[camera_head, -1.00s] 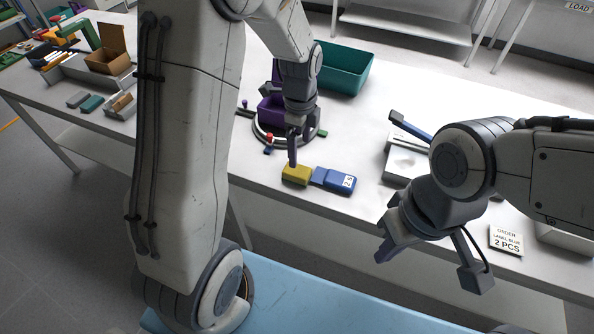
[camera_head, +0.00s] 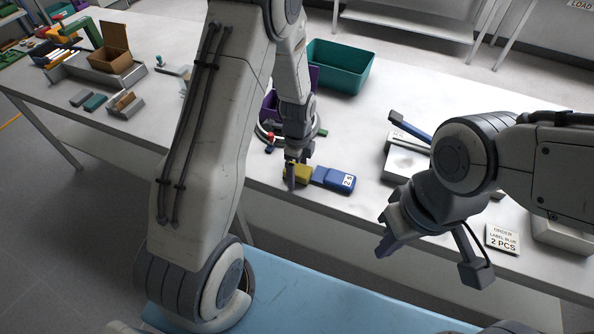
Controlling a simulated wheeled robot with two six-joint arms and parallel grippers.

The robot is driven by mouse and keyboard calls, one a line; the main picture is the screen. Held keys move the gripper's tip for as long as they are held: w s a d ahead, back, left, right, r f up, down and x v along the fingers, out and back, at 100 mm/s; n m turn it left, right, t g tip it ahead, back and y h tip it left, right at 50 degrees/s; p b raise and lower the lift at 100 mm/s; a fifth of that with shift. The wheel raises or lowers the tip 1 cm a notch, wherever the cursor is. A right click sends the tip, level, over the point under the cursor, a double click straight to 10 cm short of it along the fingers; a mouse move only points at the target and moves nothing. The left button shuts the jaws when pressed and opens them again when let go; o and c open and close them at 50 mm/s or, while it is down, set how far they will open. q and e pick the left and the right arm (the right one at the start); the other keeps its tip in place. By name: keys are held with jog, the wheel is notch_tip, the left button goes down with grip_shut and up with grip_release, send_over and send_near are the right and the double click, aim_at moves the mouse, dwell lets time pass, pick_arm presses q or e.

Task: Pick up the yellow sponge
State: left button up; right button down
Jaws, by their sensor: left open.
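The yellow sponge (camera_head: 301,174) lies on the white table near its front edge, touching or almost touching a blue block (camera_head: 334,178) on its right. My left gripper (camera_head: 294,174) is down at the sponge, pointing downward, with a finger in front of the sponge's left part. Its jaws are open; the far finger is partly hidden, so I cannot tell if it touches the sponge. My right gripper (camera_head: 428,262) is open and empty, to the right and in front of the table edge.
A teal bin (camera_head: 340,68) stands behind. A purple bin (camera_head: 268,103) and a round fixture are partly hidden behind my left arm. A grey tray (camera_head: 407,160) and an order card (camera_head: 502,240) are to the right. Small blocks (camera_head: 95,103) lie far left.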

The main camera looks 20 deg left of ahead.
aim_at(298, 168)
pick_arm(q)
jog(key=c, duration=1.5)
jog(key=shift+c, duration=0.2)
jog(key=shift+r, duration=0.15)
jog(key=shift+r, duration=0.6)
notch_tip(298, 168, up, 3)
jog(key=shift+w+f+b, duration=0.1)
jog(key=shift+b, duration=0.45)
jog(key=d+r+b, duration=0.1)
jog(key=d+r, duration=0.5)
jog(key=d, duration=0.5)
jog(key=shift+w+d+r+b, duration=0.25)
jog(key=shift+d+r+b, duration=0.1)
jog(key=shift+r, duration=0.05)
